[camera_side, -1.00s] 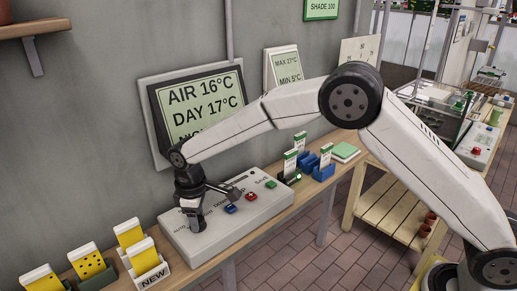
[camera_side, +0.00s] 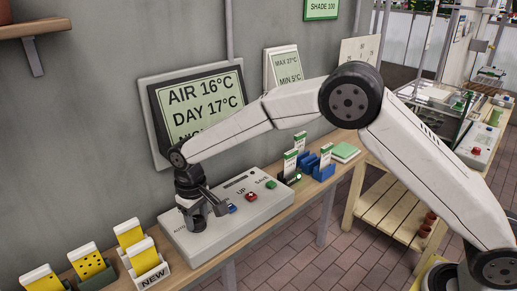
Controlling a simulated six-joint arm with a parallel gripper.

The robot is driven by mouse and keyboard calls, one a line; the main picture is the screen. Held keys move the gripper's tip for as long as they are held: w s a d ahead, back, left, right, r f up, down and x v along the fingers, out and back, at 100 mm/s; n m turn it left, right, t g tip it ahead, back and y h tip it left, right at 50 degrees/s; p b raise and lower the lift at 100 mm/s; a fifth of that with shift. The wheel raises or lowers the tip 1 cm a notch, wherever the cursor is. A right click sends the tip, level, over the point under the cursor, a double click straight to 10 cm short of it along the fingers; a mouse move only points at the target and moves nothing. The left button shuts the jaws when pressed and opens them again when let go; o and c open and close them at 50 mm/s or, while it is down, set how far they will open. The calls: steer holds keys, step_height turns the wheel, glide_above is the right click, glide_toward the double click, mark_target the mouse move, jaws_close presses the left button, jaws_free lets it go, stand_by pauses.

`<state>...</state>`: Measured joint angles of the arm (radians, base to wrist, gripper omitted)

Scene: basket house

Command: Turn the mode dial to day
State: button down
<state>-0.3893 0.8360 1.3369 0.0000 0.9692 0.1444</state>
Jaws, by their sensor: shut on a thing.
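The control box (camera_side: 258,215) is a pale panel on the wooden shelf, with a blue button (camera_side: 231,209), a red button (camera_side: 250,197) and a green button (camera_side: 271,184). My gripper (camera_side: 197,222) points down over the left end of the box and is shut on the mode dial, which the fingers mostly hide. The dial's pointer and most of its labels cannot be read. The wall display (camera_side: 205,110) above reads AIR 16°C and DAY 17°C, with its lower line partly covered by my arm.
Yellow card packs stand in holders at the left, one a white NEW tray (camera_side: 152,276). Blue holders (camera_side: 324,172) with seed packets and a green pad (camera_side: 345,152) stand right of the box. The wall is close behind my gripper.

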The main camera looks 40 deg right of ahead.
mark_target(197, 219)
steer(key=m, duration=0.5)
steer(key=shift+r+m, duration=0.1)
steer(key=shift+m, duration=0.2)
stand_by(0.4)
steer(key=shift+c, duration=0.9)
jaws_free()
steer(key=shift+r, duration=3.9)
